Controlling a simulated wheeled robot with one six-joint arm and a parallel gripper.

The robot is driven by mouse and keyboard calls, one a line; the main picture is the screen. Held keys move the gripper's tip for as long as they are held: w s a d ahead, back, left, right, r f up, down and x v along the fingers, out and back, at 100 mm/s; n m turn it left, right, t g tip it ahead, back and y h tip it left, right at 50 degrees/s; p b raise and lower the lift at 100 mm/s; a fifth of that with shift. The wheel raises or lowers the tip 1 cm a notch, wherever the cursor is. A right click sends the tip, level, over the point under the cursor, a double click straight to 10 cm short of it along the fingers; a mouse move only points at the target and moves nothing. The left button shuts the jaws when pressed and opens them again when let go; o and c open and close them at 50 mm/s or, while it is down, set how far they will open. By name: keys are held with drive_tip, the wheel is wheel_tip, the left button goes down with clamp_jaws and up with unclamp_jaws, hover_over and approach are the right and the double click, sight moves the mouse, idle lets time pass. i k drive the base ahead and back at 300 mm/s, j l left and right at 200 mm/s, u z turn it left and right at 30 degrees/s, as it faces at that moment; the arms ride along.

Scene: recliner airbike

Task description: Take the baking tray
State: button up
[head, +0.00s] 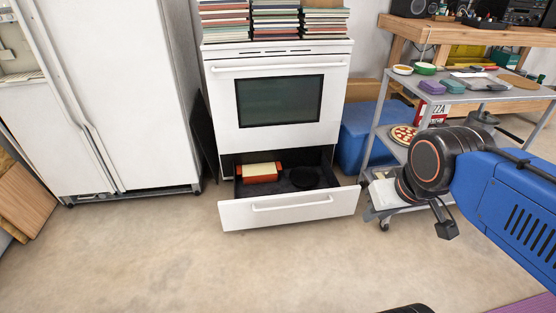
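The drawer (288,212) under the white oven is pulled open. In its left part lies a red-orange, tray-like dish (262,180) with a pale cream inside, which may be the baking tray. A round black pan (304,177) lies to its right in the same drawer. My gripper (372,212) is at the right, beside the drawer's right end in the picture and apart from the dish. Its fingers are small and partly hidden by the wrist, so their opening is unclear. I see nothing held.
A white fridge (130,90) stands left of the oven (279,60), which has stacked books on top. A grey wheeled cart (395,80) with dishes and a pizza is at right, behind my arm. The floor in front of the drawer is clear.

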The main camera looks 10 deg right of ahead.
sight(474, 81)
drive_tip(key=z, duration=1.35)
